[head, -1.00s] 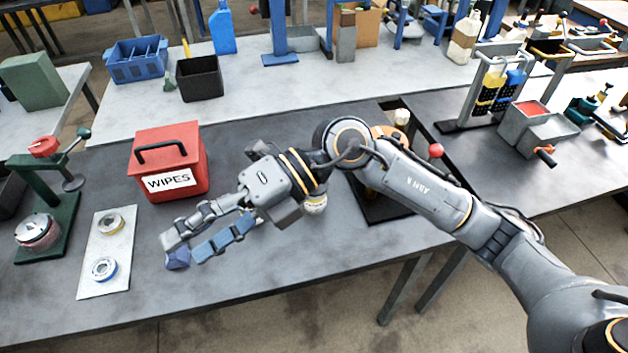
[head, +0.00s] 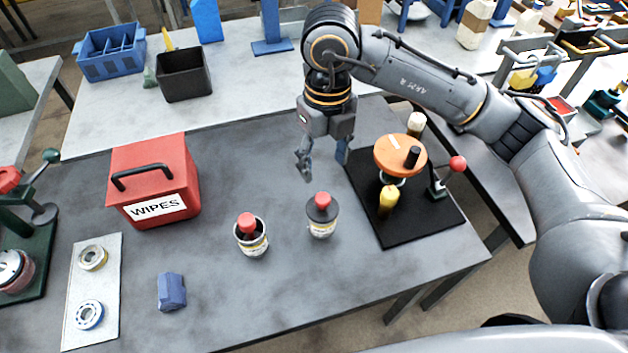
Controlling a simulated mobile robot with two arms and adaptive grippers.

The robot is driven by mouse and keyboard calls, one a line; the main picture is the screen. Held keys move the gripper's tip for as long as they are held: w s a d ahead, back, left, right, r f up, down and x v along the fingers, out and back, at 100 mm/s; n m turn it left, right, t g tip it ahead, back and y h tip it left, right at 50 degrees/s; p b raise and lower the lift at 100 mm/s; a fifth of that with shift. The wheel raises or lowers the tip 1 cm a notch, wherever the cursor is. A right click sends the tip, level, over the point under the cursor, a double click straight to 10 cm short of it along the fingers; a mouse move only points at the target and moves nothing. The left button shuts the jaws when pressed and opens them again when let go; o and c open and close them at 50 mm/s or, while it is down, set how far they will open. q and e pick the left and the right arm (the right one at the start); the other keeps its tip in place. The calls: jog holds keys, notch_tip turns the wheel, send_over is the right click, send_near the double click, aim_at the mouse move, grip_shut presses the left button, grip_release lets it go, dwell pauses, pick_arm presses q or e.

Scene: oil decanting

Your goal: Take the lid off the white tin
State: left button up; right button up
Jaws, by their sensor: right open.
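The right tin (head: 321,224) has a dark grey top with a red knob (head: 322,200). I cannot tell for sure which one is the white tin. My right gripper (head: 322,166) is open and empty, pointing down just behind the right tin, apart from both tins. My left gripper is out of view.
A black plate (head: 425,226) with an orange disc device (head: 390,152) and a red-knobbed lever (head: 457,164) is close right. Table (head: 230,310) is bare in front of the tins.

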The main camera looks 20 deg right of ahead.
jog(key=p, duration=0.2)
send_over(324, 198)
jog(key=f, duration=0.7)
jog(key=shift+s+a+f, duration=0.1)
jog(key=shift+s+f, duration=0.15)
jog(key=shift+s, duration=0.15)
jog(key=shift+w+f, duration=0.1)
jog(key=shift+f, duration=0.2)
notch_tip(324, 198, down, 2)
jog(key=p, duration=0.2)
jog(key=shift+w+f+p, duration=0.15)
jog(key=shift+f+p, duration=0.1)
jog(key=shift+p, duration=0.1)
notch_tip(324, 198, down, 2)
jog(key=shift+f, duration=0.15)
jog(key=shift+w+f, duration=0.1)
jog(key=shift+f, duration=0.1)
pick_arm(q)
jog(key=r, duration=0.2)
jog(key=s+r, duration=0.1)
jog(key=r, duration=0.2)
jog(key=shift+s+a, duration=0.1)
pick_arm(e)
jog(key=c, duration=1)
